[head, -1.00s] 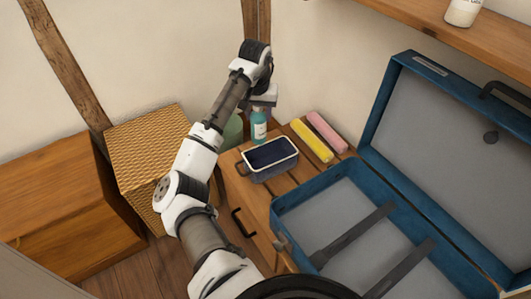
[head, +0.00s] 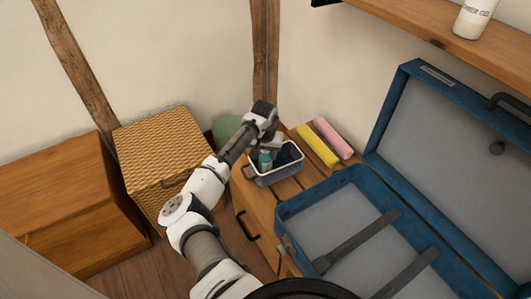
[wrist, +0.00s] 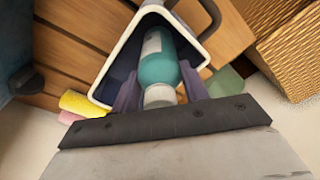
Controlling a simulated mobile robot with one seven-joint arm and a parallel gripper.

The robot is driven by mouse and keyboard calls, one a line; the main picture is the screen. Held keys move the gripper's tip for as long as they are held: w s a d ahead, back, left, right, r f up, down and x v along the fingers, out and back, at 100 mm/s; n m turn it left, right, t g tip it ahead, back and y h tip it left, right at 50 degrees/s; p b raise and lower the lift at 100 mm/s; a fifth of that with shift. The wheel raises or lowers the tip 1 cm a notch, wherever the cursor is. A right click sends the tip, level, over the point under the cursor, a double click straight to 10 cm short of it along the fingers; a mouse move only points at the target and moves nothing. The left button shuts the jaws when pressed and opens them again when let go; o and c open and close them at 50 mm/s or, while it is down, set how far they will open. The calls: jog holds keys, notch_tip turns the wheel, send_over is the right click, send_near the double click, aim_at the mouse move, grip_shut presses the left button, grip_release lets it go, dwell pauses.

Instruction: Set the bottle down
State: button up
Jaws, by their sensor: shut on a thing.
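The teal bottle (head: 265,161) with a white cap and pale label is in my gripper (head: 271,143). In the wrist view the bottle (wrist: 158,68) sits between the two purple fingers of my gripper (wrist: 160,90), which are shut on it near the cap. The bottle points down inside the opening of a dark blue basket (head: 275,177) with a white rim. The basket's rim (wrist: 98,72) surrounds it in the wrist view. I cannot tell whether the bottle's base touches the basket floor.
The basket stands on a slatted wooden top beside a yellow roll (head: 318,146) and a pink roll (head: 333,138). An open blue suitcase (head: 345,180) lies to the right. A woven box (head: 160,150) and a green rounded object (head: 226,128) are to the left.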

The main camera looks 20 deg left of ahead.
jog(key=o, duration=1.2)
jog(key=shift+f, duration=0.1)
jog(key=shift+c, duration=0.2)
jog(key=r, duration=0.4)
jog(key=s+r, duration=0.1)
jog(key=r, duration=0.3)
jog(key=r+b, duration=0.1)
jog(key=r, duration=0.3)
jog(key=shift+s+d+r, duration=0.15)
